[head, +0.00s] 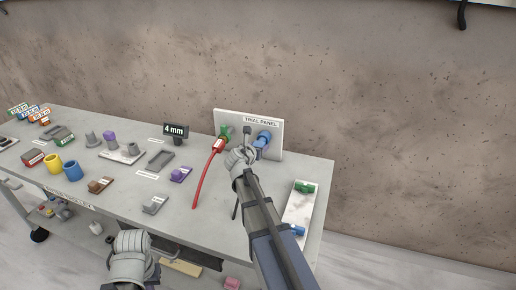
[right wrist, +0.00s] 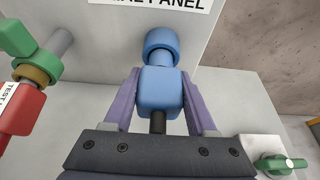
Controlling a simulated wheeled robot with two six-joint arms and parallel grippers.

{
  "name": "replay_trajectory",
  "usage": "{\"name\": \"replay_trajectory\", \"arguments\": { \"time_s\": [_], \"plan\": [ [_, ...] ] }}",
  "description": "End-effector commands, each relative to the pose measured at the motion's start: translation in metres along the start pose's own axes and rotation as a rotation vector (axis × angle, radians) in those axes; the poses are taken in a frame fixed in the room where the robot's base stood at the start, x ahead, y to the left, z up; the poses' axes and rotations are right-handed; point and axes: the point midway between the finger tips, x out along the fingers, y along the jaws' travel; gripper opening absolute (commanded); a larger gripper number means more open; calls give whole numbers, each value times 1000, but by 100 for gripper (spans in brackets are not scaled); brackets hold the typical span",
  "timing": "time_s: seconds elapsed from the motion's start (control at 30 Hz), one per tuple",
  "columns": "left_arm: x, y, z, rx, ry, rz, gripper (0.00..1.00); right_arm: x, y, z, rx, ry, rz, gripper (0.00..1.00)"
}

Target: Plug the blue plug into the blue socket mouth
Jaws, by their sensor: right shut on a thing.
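The blue plug (right wrist: 160,92) is between the two fingers of my right gripper (right wrist: 158,100), with its dark cable end toward my wrist. The gripper is shut on it. The blue socket mouth (right wrist: 162,42) is on the white panel, directly ahead of the plug and in line with it. A narrower blue part shows between them; I cannot tell how deep the plug sits. In the head view the blue socket (head: 265,136) shows just beyond my right gripper (head: 241,157), which hides most of the plug. My left gripper (head: 131,262) is low at the front edge, its fingers unclear.
The white panel (head: 275,152) stands at the table's back. A white plate (head: 300,210) with green and blue parts lies right. Several blocks and cups fill the table's left.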

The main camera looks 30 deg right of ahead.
Motion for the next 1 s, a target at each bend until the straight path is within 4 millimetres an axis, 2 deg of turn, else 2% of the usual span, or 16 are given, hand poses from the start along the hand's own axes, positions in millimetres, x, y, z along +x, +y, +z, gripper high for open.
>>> {"name": "replay_trajectory", "arguments": {
  "time_s": [0.67,0.7,1.0],
  "plan": [
    [0,0,0,0,0,0,0,15,0,6,0,0,0,0],
    [0,0,0,0,0,0,0,15,0,6,0,0,0,59],
    [0,0,0,0,0,0,0,15,0,6,0,0,0,92]
  ]
}}
